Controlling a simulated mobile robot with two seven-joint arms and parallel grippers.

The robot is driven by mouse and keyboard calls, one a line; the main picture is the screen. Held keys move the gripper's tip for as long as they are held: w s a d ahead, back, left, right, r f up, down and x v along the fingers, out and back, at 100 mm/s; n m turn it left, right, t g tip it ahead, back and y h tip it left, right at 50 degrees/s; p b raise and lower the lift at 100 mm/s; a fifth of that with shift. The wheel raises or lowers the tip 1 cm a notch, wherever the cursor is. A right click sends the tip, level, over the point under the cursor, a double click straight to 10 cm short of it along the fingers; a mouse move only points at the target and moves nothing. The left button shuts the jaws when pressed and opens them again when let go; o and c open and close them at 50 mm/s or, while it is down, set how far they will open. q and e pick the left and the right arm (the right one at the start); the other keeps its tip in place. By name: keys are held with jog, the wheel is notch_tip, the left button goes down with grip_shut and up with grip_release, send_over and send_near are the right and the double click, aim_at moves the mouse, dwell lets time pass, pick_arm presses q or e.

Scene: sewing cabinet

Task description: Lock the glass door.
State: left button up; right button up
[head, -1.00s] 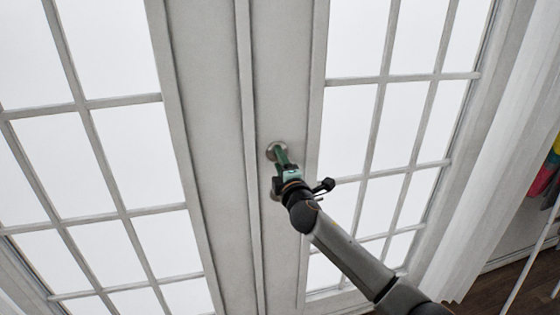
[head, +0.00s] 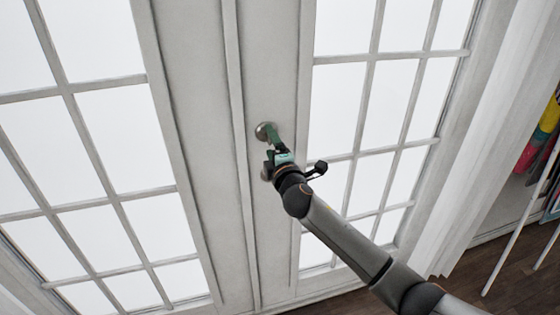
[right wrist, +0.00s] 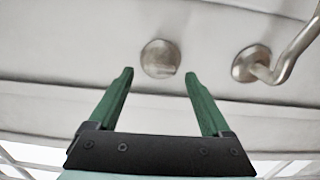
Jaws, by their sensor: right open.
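The glass door (head: 275,70) is a white double door with many panes, and it looks shut. A round metal lock (head: 262,130) sits on its middle stile; it also shows in the right wrist view (right wrist: 160,58). A metal lever handle (right wrist: 262,66) is to the right of the lock there; in the head view my gripper mostly hides it. My right gripper (head: 272,131) is at the lock. In the right wrist view its green fingers (right wrist: 159,76) are open, one on each side of the lock, with gaps and nothing between them. I cannot tell whether the bolt is thrown.
A white curtain (head: 485,130) hangs to the right of the door. Further right are colourful items (head: 538,135) and pale poles (head: 520,220) above a dark wooden floor (head: 480,270). The door face around the lock is clear.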

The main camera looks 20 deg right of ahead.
jog(key=s, duration=1)
jog(key=shift+s+a, duration=0.15)
jog(key=shift+s, duration=0.25)
jog(key=shift+f, duration=0.1)
jog(key=s+a+f+m+g+y, duration=0.1)
jog(key=s+a+f+m+g, duration=0.3)
jog(key=s+f, duration=0.7)
jog(key=s+d+f+m+g+y, duration=0.1)
jog(key=s+f+m+g+y, duration=0.15)
jog(key=s+f+m, duration=0.85)
jog(key=s+f+g, duration=0.2)
jog(key=s+f, duration=0.5)
jog(key=f, duration=0.3)
jog(key=shift+s+f+m, duration=0.25)
jog(key=shift+s+m, duration=0.1)
jog(key=shift+m, duration=0.05)
